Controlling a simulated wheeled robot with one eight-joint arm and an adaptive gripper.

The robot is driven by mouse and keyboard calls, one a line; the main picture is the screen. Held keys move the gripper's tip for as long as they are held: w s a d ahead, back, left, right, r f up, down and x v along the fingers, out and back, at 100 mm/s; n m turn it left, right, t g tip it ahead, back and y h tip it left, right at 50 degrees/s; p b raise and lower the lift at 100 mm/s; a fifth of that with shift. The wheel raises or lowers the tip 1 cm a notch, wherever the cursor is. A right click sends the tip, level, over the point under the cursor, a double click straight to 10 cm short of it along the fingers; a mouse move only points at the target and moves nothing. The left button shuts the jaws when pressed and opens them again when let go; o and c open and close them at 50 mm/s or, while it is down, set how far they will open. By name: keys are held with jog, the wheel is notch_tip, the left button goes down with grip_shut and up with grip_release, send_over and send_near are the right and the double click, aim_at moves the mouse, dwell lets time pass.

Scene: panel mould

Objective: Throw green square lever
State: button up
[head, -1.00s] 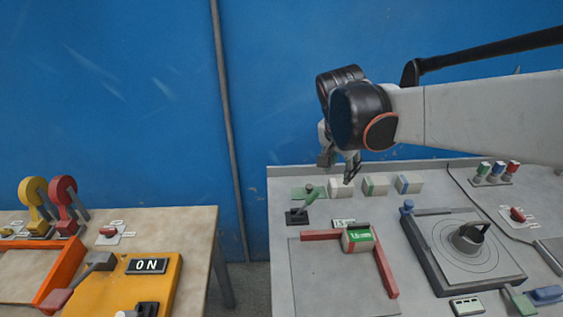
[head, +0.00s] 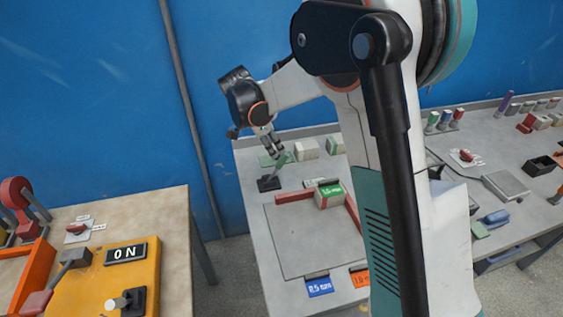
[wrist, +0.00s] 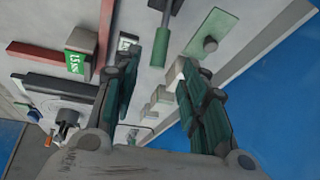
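A lever with a green handle (head: 281,164) rises from a black base (head: 268,183) at the back left of the grey panel. A flat green plate (head: 266,160) lies just behind it. In the wrist view the green handle (wrist: 162,45) appears between the tips of my gripper (wrist: 157,62), and the green plate (wrist: 212,32) with a round grey spot is to its right. The two fingers are apart and hold nothing. In the head view my gripper (head: 274,146) points down just above the handle. I cannot tell whether it touches.
Pale blocks (head: 307,148) stand right of the lever along the panel's back. A green-and-white block (head: 329,195) sits at a red corner rail (head: 295,196) in front. A yellow box (head: 125,280) marked ON is on the left table. My arm hides the panel's middle.

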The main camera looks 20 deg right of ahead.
aim_at(281, 158)
jog(key=b+x, duration=0.2)
jog(key=x, duration=0.8)
jog(key=shift+f, duration=0.1)
jog(key=shift+d, duration=0.1)
grip_shut()
